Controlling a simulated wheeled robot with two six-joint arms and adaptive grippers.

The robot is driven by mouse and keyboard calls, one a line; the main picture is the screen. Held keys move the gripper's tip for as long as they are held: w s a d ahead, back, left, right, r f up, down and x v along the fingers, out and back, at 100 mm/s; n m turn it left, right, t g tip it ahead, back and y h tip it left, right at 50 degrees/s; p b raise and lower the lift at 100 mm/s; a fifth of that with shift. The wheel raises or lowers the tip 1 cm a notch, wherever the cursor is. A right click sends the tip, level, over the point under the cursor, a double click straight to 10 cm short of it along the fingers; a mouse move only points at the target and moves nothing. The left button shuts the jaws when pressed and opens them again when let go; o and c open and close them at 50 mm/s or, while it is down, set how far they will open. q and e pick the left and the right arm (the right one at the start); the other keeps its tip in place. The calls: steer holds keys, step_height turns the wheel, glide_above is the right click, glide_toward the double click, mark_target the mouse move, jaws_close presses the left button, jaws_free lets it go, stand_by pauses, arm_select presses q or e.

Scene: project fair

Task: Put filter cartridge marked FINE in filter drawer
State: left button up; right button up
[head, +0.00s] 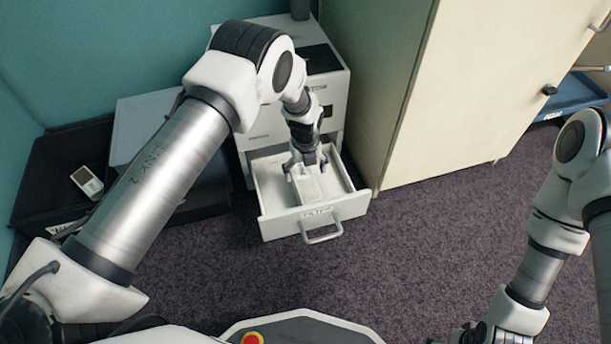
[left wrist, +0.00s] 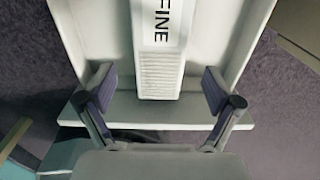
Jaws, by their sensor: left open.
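The filter drawer (head: 340,207) is pulled out of a white cabinet unit and has a grey handle on its labelled front. The white filter cartridge (head: 310,188) lies inside it. In the left wrist view the cartridge (left wrist: 158,65) shows the word FINE and a ribbed end, between the walls of the drawer (left wrist: 245,35). My left gripper (head: 304,170) reaches down into the drawer over the cartridge. Its two fingers (left wrist: 157,82) are open, one on each side of the cartridge, with gaps between. My right arm is at the lower right; its gripper end is cut off by the bottom edge.
A black tray (head: 48,165) holding a small white device (head: 87,182) is at the left, beside a grey box (head: 135,122). A tall cream cabinet (head: 400,100) stands right of the drawer unit. Carpet (head: 420,240) in front is clear.

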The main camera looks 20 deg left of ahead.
mark_target(305, 181)
arm_select(q)
step_height(305, 181, up, 7)
steer(key=p, duration=0.2)
arm_select(e)
step_height(305, 181, up, 3)
steer(key=shift+r, duration=0.15)
stand_by(0.7)
